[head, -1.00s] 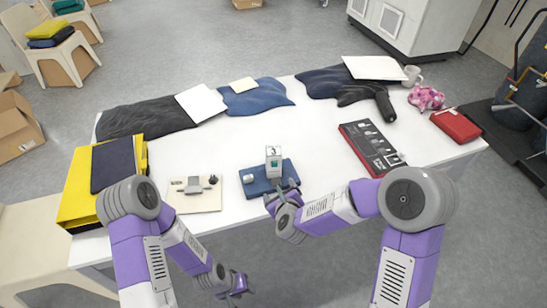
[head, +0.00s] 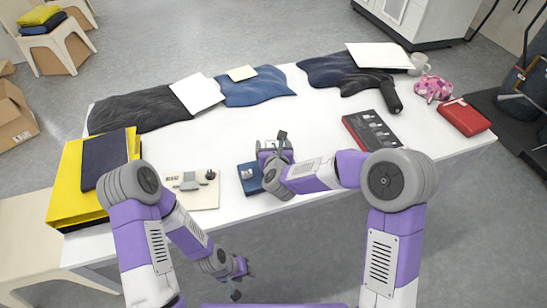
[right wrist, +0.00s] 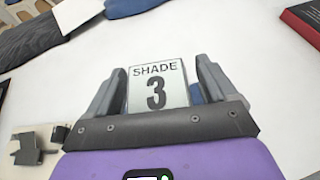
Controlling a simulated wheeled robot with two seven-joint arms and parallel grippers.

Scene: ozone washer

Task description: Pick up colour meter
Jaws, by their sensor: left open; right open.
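The colour meter looks to be the small pale upright device that stands over a dark blue base (head: 251,185). In the right wrist view its face, marked "SHADE 3" (right wrist: 157,88), shows between the fingers of my right gripper (right wrist: 160,92). A finger is on each side of it, and I cannot tell whether they touch. In the head view my right gripper (head: 272,147) is open over the base and hides most of the device. My left gripper (head: 238,280) is open and empty, low in front of the table's front edge.
A cream board with small parts (head: 190,190) and a yellow folder (head: 72,195) lie to the left. A black and red panel (head: 371,131) and red box (head: 464,117) lie to the right. Dark cloths (head: 140,112) line the back.

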